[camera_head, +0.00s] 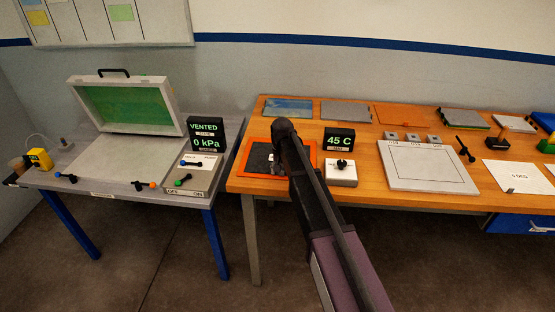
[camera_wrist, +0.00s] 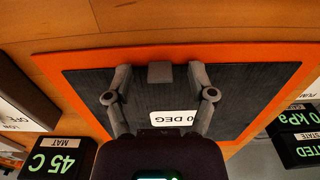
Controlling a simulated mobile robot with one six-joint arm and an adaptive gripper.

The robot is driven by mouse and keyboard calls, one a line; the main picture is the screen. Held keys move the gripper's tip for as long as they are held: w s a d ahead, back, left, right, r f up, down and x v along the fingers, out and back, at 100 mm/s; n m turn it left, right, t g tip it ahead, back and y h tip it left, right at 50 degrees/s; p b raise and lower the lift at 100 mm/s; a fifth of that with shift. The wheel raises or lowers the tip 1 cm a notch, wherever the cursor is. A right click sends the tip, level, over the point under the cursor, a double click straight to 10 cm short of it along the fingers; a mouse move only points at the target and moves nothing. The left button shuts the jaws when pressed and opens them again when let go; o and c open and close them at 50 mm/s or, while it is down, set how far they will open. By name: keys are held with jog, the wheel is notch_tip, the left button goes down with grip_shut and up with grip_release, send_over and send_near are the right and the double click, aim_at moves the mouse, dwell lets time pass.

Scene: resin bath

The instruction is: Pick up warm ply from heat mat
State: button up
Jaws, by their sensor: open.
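The warm ply is a black woven sheet (camera_wrist: 235,85) lying flat on the orange heat mat (camera_wrist: 282,62), with a white "0 DEG" label and a small grey tab (camera_wrist: 160,72) near one edge. In the head view the ply (camera_head: 257,158) shows left of my arm, on the mat (camera_head: 310,147); my arm hides part of both. My gripper (camera_wrist: 157,76) is open over the ply, one finger on each side of the tab. I cannot tell its exact height above the sheet. In the head view it is mostly hidden beside the arm's end.
A "45 C" display (camera_head: 340,139) and a knob box (camera_head: 341,173) stand right of the mat. A white layup board (camera_head: 425,166) lies further right. Flat sheets lie behind. On the left table are an open green-lined lid (camera_head: 130,105) and a "0 kPa" display (camera_head: 206,134).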

grip_shut()
jog(key=shift+r, duration=0.25)
notch_tip(320, 180, up, 10)
jog(key=p, duration=1)
jog(key=shift+f, duration=0.25)
